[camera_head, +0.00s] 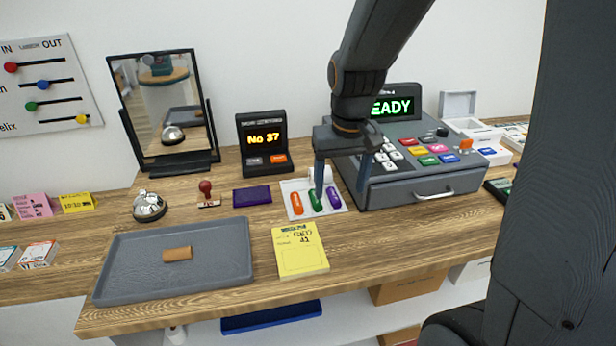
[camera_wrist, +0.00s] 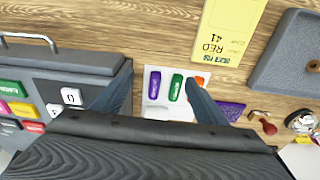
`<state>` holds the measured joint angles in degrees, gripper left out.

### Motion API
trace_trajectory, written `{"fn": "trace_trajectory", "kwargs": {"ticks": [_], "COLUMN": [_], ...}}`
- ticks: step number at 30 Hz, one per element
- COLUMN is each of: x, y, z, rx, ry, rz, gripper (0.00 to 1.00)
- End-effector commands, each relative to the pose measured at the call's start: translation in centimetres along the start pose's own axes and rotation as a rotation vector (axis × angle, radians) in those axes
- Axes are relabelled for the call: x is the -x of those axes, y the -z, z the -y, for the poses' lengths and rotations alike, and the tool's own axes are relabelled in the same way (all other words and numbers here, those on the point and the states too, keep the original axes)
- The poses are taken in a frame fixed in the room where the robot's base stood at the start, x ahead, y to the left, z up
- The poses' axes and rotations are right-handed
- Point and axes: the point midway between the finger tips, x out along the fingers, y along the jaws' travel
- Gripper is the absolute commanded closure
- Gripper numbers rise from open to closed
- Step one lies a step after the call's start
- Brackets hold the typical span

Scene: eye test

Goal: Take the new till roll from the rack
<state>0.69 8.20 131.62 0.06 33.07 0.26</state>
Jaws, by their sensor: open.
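My gripper (camera_head: 341,190) is open, pointing down over the counter just left of the till (camera_head: 430,185). In the wrist view its fingers (camera_wrist: 155,88) are spread over a white holder. This white holder (camera_head: 330,207) carries an orange, a green and a purple piece. A small white shape (camera_head: 326,176) shows by the fingers at the holder's back; I cannot tell whether it is a till roll. A brown cylinder (camera_head: 177,254) lies on the grey tray (camera_head: 120,283). I cannot make out a rack or a new till roll clearly.
A yellow pad (camera_head: 300,252) lies in front of the holder. A display reading No 37 (camera_head: 263,140), a purple pad (camera_head: 252,195), a stamp (camera_head: 206,190), a bell (camera_head: 149,206) and a mirror (camera_head: 165,110) stand to the left. Bare counter lies right of the yellow pad.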

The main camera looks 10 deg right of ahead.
Motion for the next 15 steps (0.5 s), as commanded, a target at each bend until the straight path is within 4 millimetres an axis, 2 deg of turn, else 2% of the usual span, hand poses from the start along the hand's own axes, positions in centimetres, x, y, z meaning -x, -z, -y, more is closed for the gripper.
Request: {"fn": "trace_trajectory", "kwargs": {"ticks": [1, 6, 9, 12, 15], "x": [-0.5, -0.2, 0.0, 0.1, -0.4], "y": [2.7, 9.0, 11.3, 12.6, 13.0], "z": [0.3, 1.0, 1.2, 1.1, 1.0], "rx": [0.006, 0.021, 0.023, 0.022, 0.021], "ry": [0.001, 0.002, 0.002, 0.001, 0.001], "rz": [-0.001, 0.002, 0.002, 0.003, 0.005], "gripper": [0.34, 0.34, 0.34, 0.34, 0.34]}}
